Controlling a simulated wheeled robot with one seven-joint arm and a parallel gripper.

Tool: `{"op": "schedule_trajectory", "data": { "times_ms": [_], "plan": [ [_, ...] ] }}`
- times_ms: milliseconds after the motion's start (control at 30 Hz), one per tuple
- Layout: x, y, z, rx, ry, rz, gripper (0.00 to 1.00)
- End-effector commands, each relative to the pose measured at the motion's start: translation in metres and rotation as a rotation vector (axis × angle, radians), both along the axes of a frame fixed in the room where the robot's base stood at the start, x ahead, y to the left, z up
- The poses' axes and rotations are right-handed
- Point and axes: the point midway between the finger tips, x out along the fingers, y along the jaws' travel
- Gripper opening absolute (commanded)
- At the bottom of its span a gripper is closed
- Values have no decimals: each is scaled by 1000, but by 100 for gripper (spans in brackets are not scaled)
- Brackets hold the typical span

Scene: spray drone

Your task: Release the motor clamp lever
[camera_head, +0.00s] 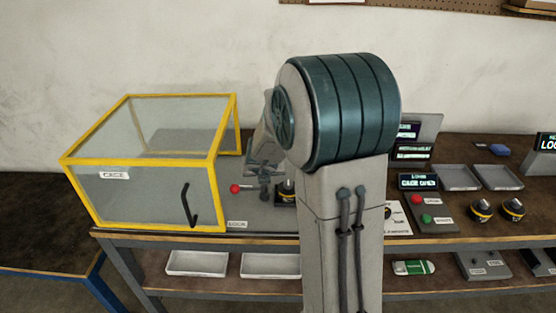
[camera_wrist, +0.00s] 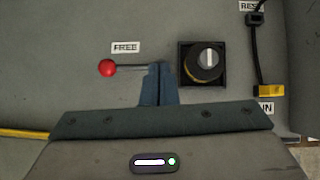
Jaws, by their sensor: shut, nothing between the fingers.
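In the head view my gripper (camera_head: 264,191) is low over the grey panel, partly hidden by my arm. A LOCK label (camera_head: 237,224) sits at the panel's front edge.
A round black-and-yellow dial (camera_wrist: 205,63) stands close right of my fingertips. A cable with a yellow end (camera_wrist: 270,91) lies further right. The yellow-framed clear cage (camera_head: 150,165) stands at the left. Trays (camera_head: 460,178) and a red-green button box (camera_head: 428,208) are at the right.

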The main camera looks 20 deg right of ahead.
Motion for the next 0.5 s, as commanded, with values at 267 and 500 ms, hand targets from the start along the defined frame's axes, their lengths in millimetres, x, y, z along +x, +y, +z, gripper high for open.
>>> {"op": "schedule_trajectory", "data": {
  "times_ms": [267, 500],
  "plan": [
    [-20, -31, 25, 1, 0, -2, 0],
    [-24, -35, 26, 0, 1, 1, 0]
  ]
}}
